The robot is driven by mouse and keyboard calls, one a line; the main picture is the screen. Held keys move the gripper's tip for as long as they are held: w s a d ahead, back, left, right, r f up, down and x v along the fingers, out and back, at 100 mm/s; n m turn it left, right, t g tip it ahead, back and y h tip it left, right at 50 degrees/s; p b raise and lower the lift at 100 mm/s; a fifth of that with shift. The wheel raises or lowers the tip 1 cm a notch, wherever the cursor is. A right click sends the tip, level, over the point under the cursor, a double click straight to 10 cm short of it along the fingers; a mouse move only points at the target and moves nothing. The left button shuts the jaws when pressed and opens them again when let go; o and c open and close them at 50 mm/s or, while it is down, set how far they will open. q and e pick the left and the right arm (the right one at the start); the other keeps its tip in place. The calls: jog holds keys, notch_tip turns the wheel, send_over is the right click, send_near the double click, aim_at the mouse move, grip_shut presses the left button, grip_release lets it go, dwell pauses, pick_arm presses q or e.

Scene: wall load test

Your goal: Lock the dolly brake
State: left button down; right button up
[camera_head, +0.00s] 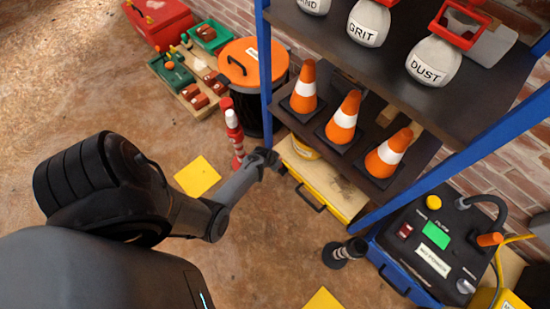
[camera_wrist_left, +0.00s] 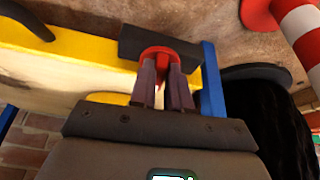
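A low yellow platform with a worn pale top, which looks like the dolly (camera_head: 335,193), sits at the foot of the blue-posted rack. It also fills the upper left of the left wrist view (camera_wrist_left: 75,52). At its corner is a dark block (camera_wrist_left: 133,38) with a small red part (camera_wrist_left: 158,51), likely the brake. My left gripper (camera_head: 270,158) is at this corner. In the wrist view my left gripper's fingers (camera_wrist_left: 162,75) are close together at the red part. Whether they grip it is hidden. My right gripper is not in view.
A red-and-white post (camera_head: 235,135) and an orange-lidded bin (camera_head: 252,65) stand close to my left gripper. Rack shelves with cones (camera_head: 343,118) overhang the platform. A banded dark post (camera_head: 343,252) and a blue power unit (camera_head: 425,245) stand at right. Floor is clear near yellow square (camera_head: 197,176).

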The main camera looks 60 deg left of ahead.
pick_arm(q)
jog(key=shift+n, duration=0.3)
jog(key=shift+w+d+n+g+y+p, duration=0.15)
jog(key=shift+n+y+p, duration=0.1)
jog(key=shift+n+p, duration=0.3)
jog(key=shift+d+n+g+y+p, duration=0.15)
jog(key=shift+n+y+p, duration=0.2)
jog(key=shift+n, duration=0.3)
jog(key=shift+w+d+n, duration=0.1)
jog(key=shift+w+n, duration=0.05)
jog(key=shift+n, duration=0.75)
jog(key=shift+w+d+n+g+y, duration=0.15)
jog(key=shift+n+g+y, duration=0.25)
jog(key=shift+n, duration=0.5)
jog(key=n, duration=0.1)
jog(key=n+g, duration=0.1)
jog(key=n, duration=0.1)
jog(key=shift+w+f+n+b, duration=0.15)
jog(key=shift+w+n+b, duration=0.1)
jog(key=shift+n+b, duration=0.1)
jog(key=shift+w+d+n+g+y+b, duration=0.15)
jog(key=shift+n+g+y+b, duration=0.15)
jog(key=shift+n+g+b, duration=0.45)
jog(key=shift+w+n, duration=0.1)
jog(key=shift+n, duration=0.7)
